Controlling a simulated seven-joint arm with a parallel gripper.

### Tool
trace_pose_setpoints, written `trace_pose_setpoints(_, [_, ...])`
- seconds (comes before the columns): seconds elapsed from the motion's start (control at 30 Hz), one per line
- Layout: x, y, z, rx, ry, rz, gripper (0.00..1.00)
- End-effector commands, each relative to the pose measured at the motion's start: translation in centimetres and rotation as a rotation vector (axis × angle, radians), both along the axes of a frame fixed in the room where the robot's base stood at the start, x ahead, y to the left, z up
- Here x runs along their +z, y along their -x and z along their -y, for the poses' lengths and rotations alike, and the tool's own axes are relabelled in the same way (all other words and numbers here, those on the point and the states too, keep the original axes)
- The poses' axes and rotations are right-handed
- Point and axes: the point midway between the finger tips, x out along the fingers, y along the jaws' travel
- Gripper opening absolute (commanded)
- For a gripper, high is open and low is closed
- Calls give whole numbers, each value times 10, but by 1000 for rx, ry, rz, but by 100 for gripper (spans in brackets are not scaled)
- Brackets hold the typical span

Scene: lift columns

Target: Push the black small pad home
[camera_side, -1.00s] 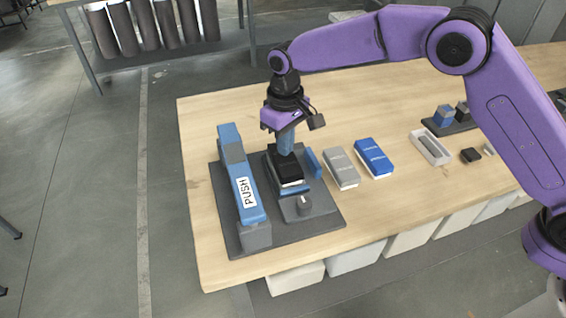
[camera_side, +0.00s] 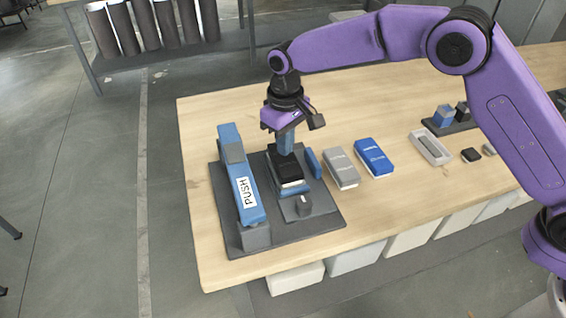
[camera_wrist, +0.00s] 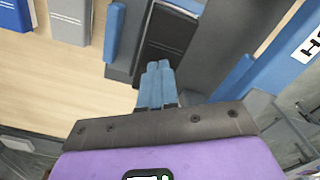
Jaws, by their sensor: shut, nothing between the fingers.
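The black small pad (camera_side: 287,167) sits in the fixture on the dark base plate (camera_side: 322,217), with a white layer and a blue part beneath it. My gripper (camera_side: 286,152) is shut and empty, pointing down at the pad's far end. In the wrist view its blue fingertips (camera_wrist: 158,68) are together at the pad's near edge. Whether they touch the pad is hard to tell.
A blue lever marked PUSH (camera_side: 243,185) stands left of the pad. A small blue upright piece (camera_side: 314,163) is to its right. Grey (camera_side: 341,167) and blue (camera_side: 374,157) boxes lie further right, then a grey tray (camera_side: 431,148). Bare table lies behind the fixture.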

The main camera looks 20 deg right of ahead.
Motion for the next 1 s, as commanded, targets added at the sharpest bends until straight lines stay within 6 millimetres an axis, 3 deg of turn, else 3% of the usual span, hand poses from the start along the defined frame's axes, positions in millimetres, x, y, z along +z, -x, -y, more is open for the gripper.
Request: trace_pose_setpoints(1.0, [-13, 0, 0, 0, 0, -1, 0])
